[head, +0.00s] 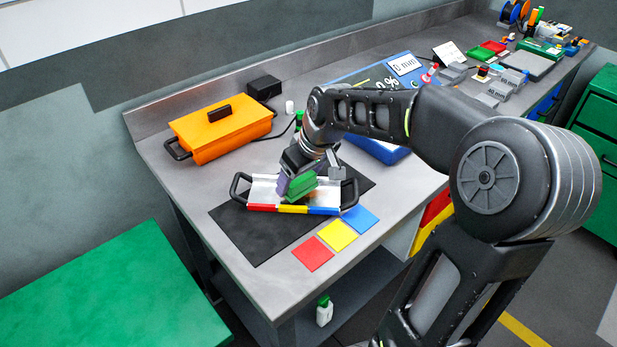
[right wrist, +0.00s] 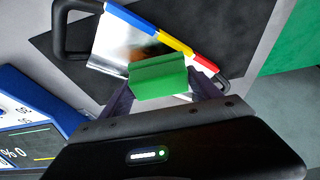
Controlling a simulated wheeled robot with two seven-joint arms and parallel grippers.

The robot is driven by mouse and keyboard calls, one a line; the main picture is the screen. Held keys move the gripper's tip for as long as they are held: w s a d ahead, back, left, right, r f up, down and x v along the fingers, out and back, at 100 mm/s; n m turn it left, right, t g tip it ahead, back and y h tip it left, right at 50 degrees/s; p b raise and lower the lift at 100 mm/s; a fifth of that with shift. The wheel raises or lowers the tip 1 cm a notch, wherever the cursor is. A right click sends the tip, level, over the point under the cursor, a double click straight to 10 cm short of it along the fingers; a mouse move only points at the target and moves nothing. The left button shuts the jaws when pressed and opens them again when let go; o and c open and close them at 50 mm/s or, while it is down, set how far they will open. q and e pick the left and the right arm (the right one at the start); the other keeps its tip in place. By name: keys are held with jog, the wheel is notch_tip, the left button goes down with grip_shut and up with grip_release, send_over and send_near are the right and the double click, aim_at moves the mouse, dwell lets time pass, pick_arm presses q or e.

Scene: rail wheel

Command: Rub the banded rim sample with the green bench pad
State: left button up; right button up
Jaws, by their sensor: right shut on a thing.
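The banded rim sample (head: 263,192) is a shiny silver plate with a red, yellow and blue band along its front edge and a black handle at each end. It lies on a black mat (head: 245,230) on the bench, and it also shows in the right wrist view (right wrist: 112,45). My right gripper (head: 298,187) is shut on the green bench pad (head: 301,186), a green block also seen in the right wrist view (right wrist: 158,77). The pad is over the silver face; whether it touches is hard to tell. My left gripper is not in view.
An orange lidded box (head: 220,132) and a black block (head: 264,87) stand behind on the grey bench. Red, yellow and blue squares (head: 338,235) lie right of the mat. A blue panel (head: 385,145) sits beyond my right arm. A green surface (head: 110,285) is at lower left.

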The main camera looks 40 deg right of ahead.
aim_at(272, 189)
jog(key=shift+w+a+r, duration=0.1)
jog(key=shift+w+a, duration=0.25)
jog(key=shift+w, duration=0.05)
jog(key=shift+w+a, duration=0.1)
jog(key=shift+w+a, duration=1.3)
jog(key=shift+r+p, duration=2.05)
jog(key=shift+r, duration=0.8)
notch_tip(272, 189, up, 3)
jog(key=shift+r+p, duration=0.1)
jog(key=shift+p, duration=1)
